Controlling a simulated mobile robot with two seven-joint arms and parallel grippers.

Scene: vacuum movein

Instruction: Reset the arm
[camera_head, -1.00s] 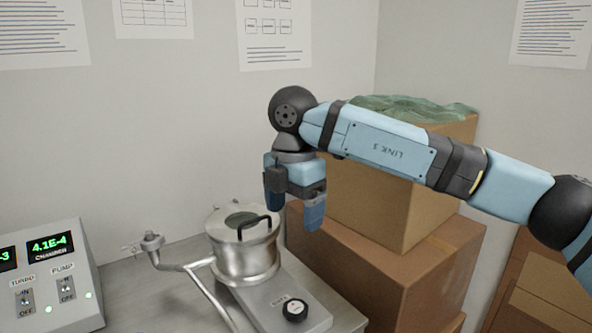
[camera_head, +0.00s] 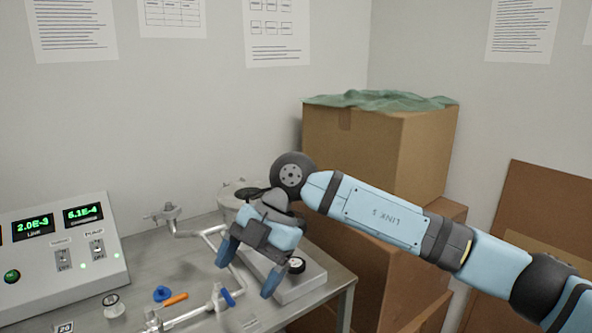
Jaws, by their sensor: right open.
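My right arm comes in from the right. Its gripper (camera_head: 246,270) is open and empty, with its two blue fingers spread and pointing down. It hangs in front of the metal chamber (camera_head: 236,205) on the table and hides much of it. The black knob (camera_head: 296,265) of the chamber's base (camera_head: 308,283) shows just right of the gripper. I cannot tell from this view how far the fingers are above the table and pipes. My left gripper is not in view.
A control panel (camera_head: 60,250) with green readouts stands at the left. Metal pipes with a blue-handled valve (camera_head: 228,297), a blue part (camera_head: 162,293) and an orange piece (camera_head: 174,299) lie at the front of the table (camera_head: 345,287). Stacked cardboard boxes (camera_head: 380,150) stand behind my right arm.

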